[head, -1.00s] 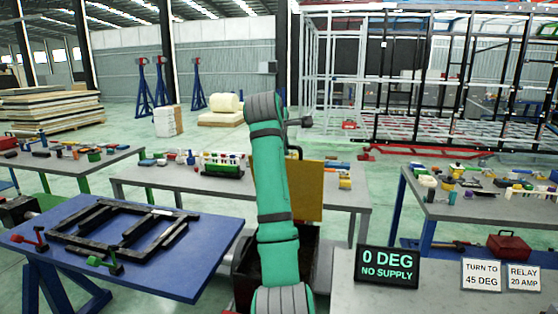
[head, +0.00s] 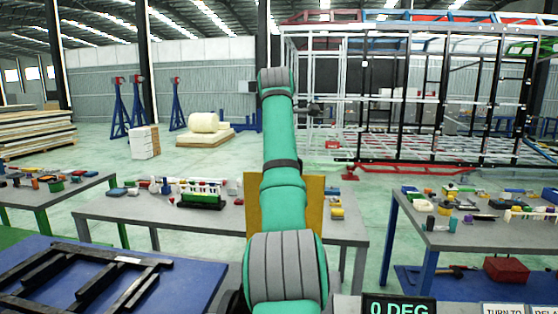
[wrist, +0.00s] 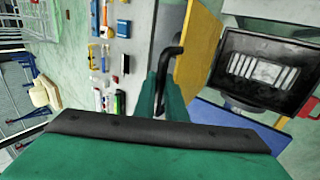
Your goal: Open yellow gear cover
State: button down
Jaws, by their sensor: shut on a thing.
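The yellow gear cover (wrist: 197,55) stands raised beside a black-framed box (wrist: 225,92) with pale slats inside, in the wrist view. A bent black handle (wrist: 169,62) sits along the cover's near side. My gripper (wrist: 160,100) shows as teal fingers at the handle's lower end, shut on it. The wrist housing hides the finger bases. In the head view the yellow cover (head: 315,206) stands upright behind my arm, which hides its middle. The gripper is hidden there, and the box is almost wholly hidden.
A blue table (head: 190,290) with black frame parts is at lower left. A grey table (head: 110,208) with small tools stands behind the cover, and another (head: 470,236) at right. A "0 DEG" display (head: 400,306) is cut off at the bottom edge. Green floor separates the tables.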

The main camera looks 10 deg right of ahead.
jog(key=shift+w+d, duration=0.1)
jog(key=shift+d, duration=0.2)
jog(key=shift+w+a+f, duration=0.1)
jog(key=c, duration=1.8)
grip_release()
jog(key=shift+w, duration=0.1)
jog(key=shift+a, duration=0.3)
jog(key=shift+s+d+r, duration=0.25)
jog(key=shift+r, duration=0.05)
jog(key=v, duration=1)
jog(key=shift+a+r, duration=0.1)
jog(key=shift+a, duration=0.35)
jog(key=shift+w, duration=0.1)
